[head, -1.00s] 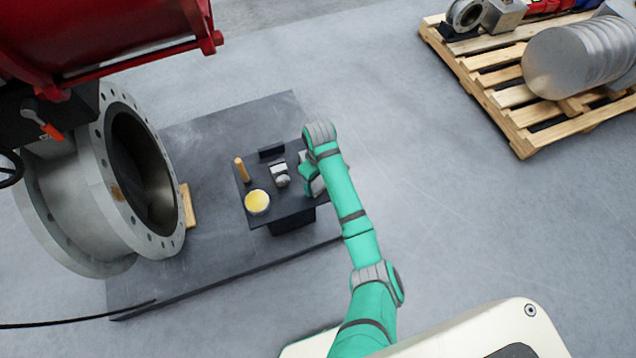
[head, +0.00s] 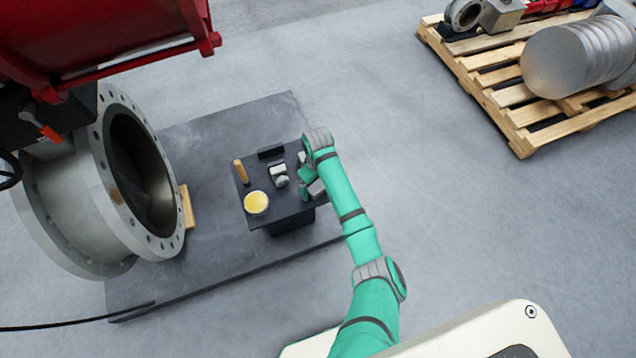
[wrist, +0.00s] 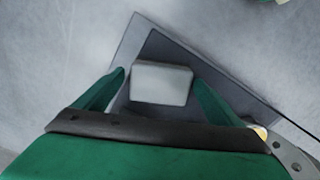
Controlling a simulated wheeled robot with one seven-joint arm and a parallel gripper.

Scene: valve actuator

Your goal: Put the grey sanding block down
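The grey sanding block (wrist: 161,83) shows as a pale grey box in the wrist view. It lies between the two green fingers of my gripper (wrist: 160,80), with a narrow gap on each side, so the fingers stand open around it. A dark surface shows around and below the block; whether its underside rests flat there is hidden. In the head view my gripper (head: 309,184) is low over the right part of the small dark table (head: 268,212). My arm partly covers that side, and I cannot clearly make out the block there.
On the table stand a yellow-topped tin (head: 256,202), a wooden-coloured upright cylinder (head: 241,171), a small grey fitting (head: 279,175) and a dark block (head: 271,152). A large flanged pipe (head: 120,180) stands left. A loaded pallet (head: 500,95) is at upper right. Floor between is clear.

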